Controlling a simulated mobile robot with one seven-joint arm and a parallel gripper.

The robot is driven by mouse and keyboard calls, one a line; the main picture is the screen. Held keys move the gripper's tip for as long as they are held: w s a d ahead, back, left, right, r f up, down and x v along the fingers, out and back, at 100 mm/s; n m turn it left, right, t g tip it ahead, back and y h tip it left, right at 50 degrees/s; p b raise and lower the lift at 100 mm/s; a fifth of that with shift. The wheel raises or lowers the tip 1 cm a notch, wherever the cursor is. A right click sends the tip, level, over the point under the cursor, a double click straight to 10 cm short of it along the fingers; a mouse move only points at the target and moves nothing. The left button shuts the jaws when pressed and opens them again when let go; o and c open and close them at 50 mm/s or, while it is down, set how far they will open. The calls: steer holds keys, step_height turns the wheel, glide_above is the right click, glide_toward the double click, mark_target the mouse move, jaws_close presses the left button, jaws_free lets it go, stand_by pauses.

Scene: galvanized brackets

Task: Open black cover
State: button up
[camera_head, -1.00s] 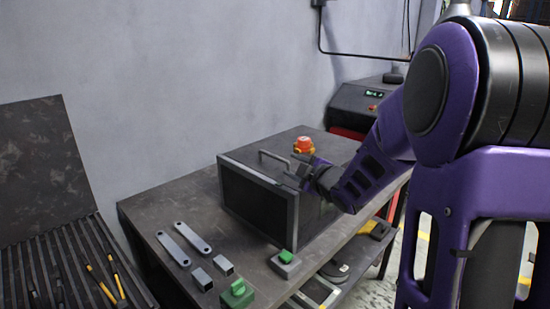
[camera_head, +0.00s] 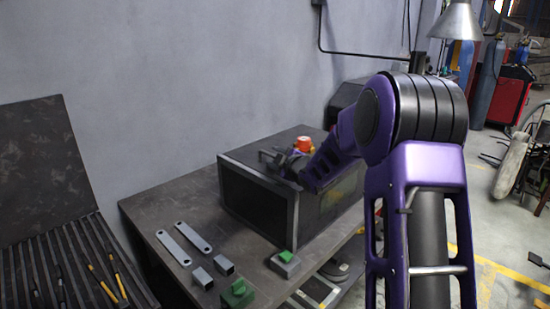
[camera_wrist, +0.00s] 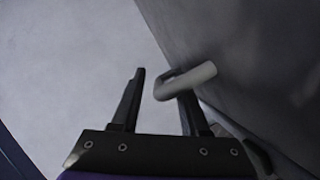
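The black box (camera_head: 325,203) stands on the workbench, with a dark front panel (camera_head: 256,204) in a grey frame. I cannot tell which face is the black cover. A metal bar handle is on the box's top near the front edge; in the head view my gripper (camera_head: 278,160) and arm largely hide it. In the wrist view the pale handle (camera_wrist: 190,78) crosses at the right fingertip, its bent end reaching into the gap between the fingers. My gripper's fingers (camera_wrist: 160,88) stand apart in the wrist view. I cannot tell whether they touch the handle.
A red-orange button (camera_head: 304,144) sits on the box behind my gripper. Flat grey brackets (camera_head: 183,242), small metal blocks and green-topped blocks (camera_head: 238,293) lie on the workbench (camera_head: 150,215) in front. A grey wall is behind. A slatted dark rack (camera_head: 60,265) is at left.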

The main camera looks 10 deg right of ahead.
jaws_close()
stand_by(1.3)
